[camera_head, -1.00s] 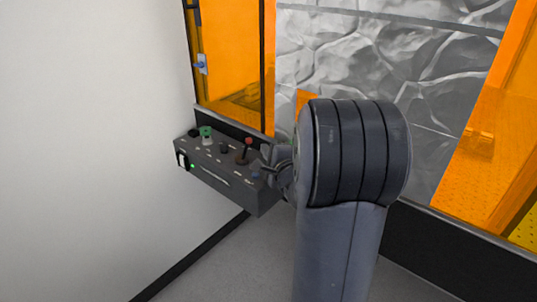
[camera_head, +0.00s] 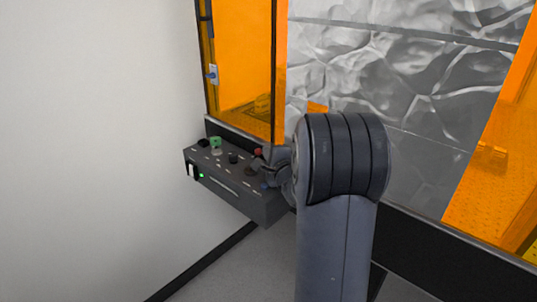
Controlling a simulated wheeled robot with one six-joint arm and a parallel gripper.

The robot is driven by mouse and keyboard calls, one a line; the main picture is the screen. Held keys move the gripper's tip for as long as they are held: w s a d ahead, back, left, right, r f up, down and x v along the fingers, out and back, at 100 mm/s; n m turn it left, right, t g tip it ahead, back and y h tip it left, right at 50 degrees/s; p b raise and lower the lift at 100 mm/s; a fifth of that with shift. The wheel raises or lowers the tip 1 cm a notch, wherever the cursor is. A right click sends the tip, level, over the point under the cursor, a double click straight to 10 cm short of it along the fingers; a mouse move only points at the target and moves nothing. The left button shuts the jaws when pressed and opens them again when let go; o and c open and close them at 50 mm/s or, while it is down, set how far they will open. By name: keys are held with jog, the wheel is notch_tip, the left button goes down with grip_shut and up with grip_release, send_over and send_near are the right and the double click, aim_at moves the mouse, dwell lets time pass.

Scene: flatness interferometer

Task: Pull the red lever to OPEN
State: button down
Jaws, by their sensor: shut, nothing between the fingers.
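The red lever (camera_head: 257,153) stands on the right part of a grey control box (camera_head: 235,206). Its red knob shows, with a dark base below it. My gripper (camera_head: 264,166) is at the lever, right beside it and partly in front of its shaft. The fingers are small and dark, and they are shut with nothing between them. I cannot tell whether they touch the lever. No label reading OPEN is legible at this size.
The box top also carries a green knob (camera_head: 215,142), a black knob (camera_head: 233,158) and small labels. A green light (camera_head: 201,175) glows on its front. Orange panels (camera_head: 243,60) rise behind. A white wall (camera_head: 90,150) bounds the left side.

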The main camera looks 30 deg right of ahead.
aim_at(257, 150)
jog(key=shift+s+a+r+p, duration=0.1)
jog(key=shift+a+r+p, duration=0.2)
jog(key=shift+a, duration=0.05)
dwell(0.3)
jog(key=shift+s+a+r, duration=0.1)
jog(key=shift+a, duration=0.15)
jog(key=a+n+b, duration=0.1)
jog(key=n+t+b, duration=0.1)
jog(key=b, duration=0.1)
jog(key=shift+s+a+r+n+h, duration=0.1)
jog(key=shift+s+a+n+h, duration=0.2)
jog(key=shift+s+a, duration=0.1)
jog(key=shift+s+a+r+b, duration=0.1)
jog(key=shift+a+r+b, duration=0.2)
jog(key=shift+a+b, duration=0.3)
jog(key=shift+s+a, duration=0.2)
jog(key=shift+a, duration=0.25)
jog(key=shift+d, duration=0.1)
jog(key=s, duration=0.3)
jog(key=s+a, duration=0.1)
jog(key=s, duration=0.6)
jog(key=shift+s+a, duration=0.25)
jog(key=shift+s, duration=0.1)
